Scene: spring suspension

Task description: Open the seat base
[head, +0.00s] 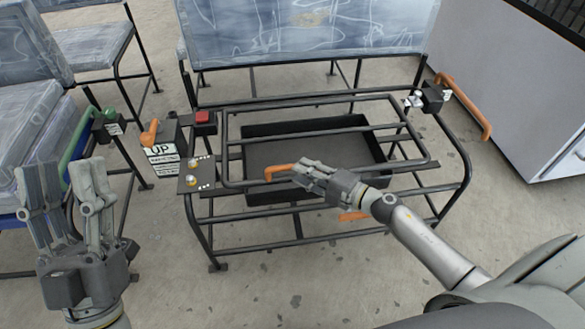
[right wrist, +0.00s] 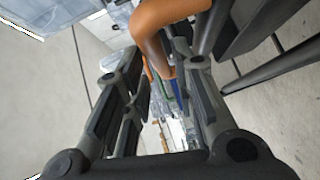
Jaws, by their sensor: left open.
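The seat base is a black tubular frame with a rectangular tube panel (head: 362,102) lying flat over a dark tray (head: 290,158). An orange handle (head: 278,172) is on the panel's near left side. My right gripper (head: 303,172) is just right of that handle. In the right wrist view, an orange bent bar (right wrist: 168,18) reaches down toward the space between my right fingers (right wrist: 162,75). The fingers stand apart with a gap between them; contact with the bar cannot be told. My left gripper (head: 64,172) is open and empty, at the left front.
A switch box with a red button (head: 205,118) and a sign marked UP (head: 163,155) stand at the base's left. A plastic-wrapped backrest (head: 300,30) is behind. Another wrapped seat (head: 30,130) is left, beside my left gripper. A white cabinet (head: 490,90) is right.

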